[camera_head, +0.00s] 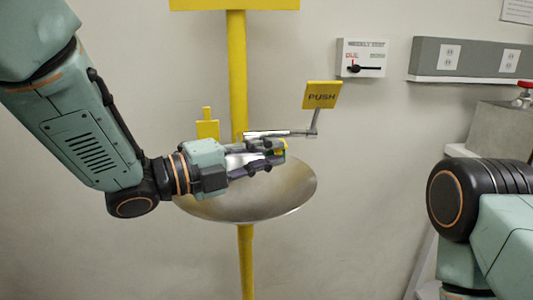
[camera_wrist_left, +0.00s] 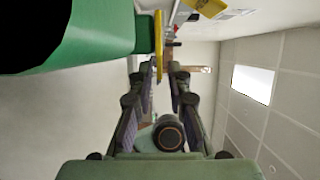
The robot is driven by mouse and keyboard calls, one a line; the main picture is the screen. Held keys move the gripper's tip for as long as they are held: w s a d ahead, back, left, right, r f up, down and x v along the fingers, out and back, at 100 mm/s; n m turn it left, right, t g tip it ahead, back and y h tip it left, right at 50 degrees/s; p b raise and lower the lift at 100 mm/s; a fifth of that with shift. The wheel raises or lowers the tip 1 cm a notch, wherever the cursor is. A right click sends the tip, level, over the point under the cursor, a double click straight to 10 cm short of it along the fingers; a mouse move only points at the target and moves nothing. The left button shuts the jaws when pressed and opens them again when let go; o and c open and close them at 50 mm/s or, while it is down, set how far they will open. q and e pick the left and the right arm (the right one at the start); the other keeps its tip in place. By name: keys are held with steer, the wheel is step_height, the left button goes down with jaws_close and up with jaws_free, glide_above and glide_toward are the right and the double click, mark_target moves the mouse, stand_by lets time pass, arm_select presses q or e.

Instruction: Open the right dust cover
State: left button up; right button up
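My left gripper (camera_head: 279,152) reaches in from the left over the metal bowl (camera_head: 290,195) of the eyewash station. A small yellow and green piece, apparently the right dust cover (camera_head: 281,147) on its spray head, shows at the fingertips, partly hidden by them. In the left wrist view, the yellow cover (camera_wrist_left: 158,40) is an edge-on disc beside a green head (camera_wrist_left: 100,32). It lies between the two separated fingers (camera_wrist_left: 162,70), with a gap to the right finger. Another yellow upright piece (camera_head: 208,128) stands behind my left wrist. My right gripper is out of view.
A yellow pole (camera_head: 238,70) rises behind the bowl. A metal lever with a yellow PUSH plate (camera_head: 321,95) stands right of my left gripper. A weekly test sign (camera_head: 361,58) and a grey wall box (camera_head: 470,57) are farther right. My right arm fills the lower right.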

arm_select(q)
steer(key=shift+w+a+f, duration=0.1)
steer(key=shift+w, duration=0.05)
jaws_close()
stand_by(0.4)
steer(key=shift+w+r+n+g+y+p, duration=0.3)
steer(key=shift+r+n+p, duration=0.55)
steer(key=shift+p, duration=1.6)
steer(key=shift+w+r+n+g+y+p, duration=0.1)
steer(key=shift+r+n+g+y+p, duration=0.3)
steer(key=shift+n+p, duration=1.4)
steer(key=shift+w+r+n+g+y+p, duration=0.15)
steer(key=shift+r+n+g+p, duration=0.45)
steer(key=shift+p, duration=2.45)
steer(key=shift+r+m, duration=0.15)
steer(key=shift+m, duration=0.1)
